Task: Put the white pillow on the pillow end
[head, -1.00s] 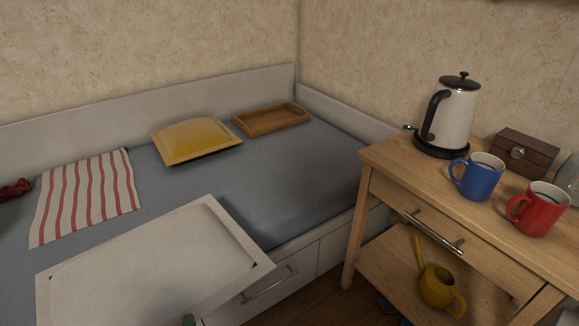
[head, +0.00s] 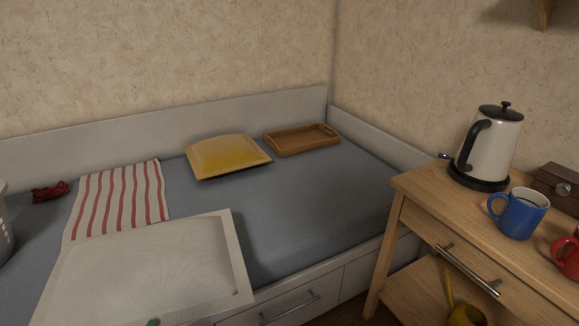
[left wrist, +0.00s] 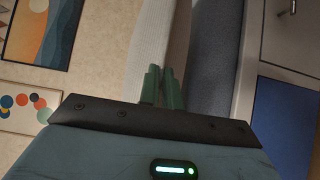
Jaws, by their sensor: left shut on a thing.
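The white pillow (head: 150,262) is a large pale rectangle at the lower left of the head view, in front of the grey-blue bed (head: 300,205). My left gripper (head: 152,322) shows only as a small green tip at the pillow's near edge. In the left wrist view my left gripper (left wrist: 163,82) is shut on the edge of the white pillow (left wrist: 161,38). Whether the pillow touches the mattress cannot be told. The far right corner of the bed holds a yellow cushion (head: 228,155) and a wooden tray (head: 300,139). My right gripper is out of view.
A striped red-and-white cloth (head: 122,197) and a dark red item (head: 50,191) lie on the bed's left. Right of the bed stands a wooden table (head: 425,205) with a kettle (head: 490,148), a blue mug (head: 518,213) and a red mug (head: 567,256). The middle-right mattress is bare.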

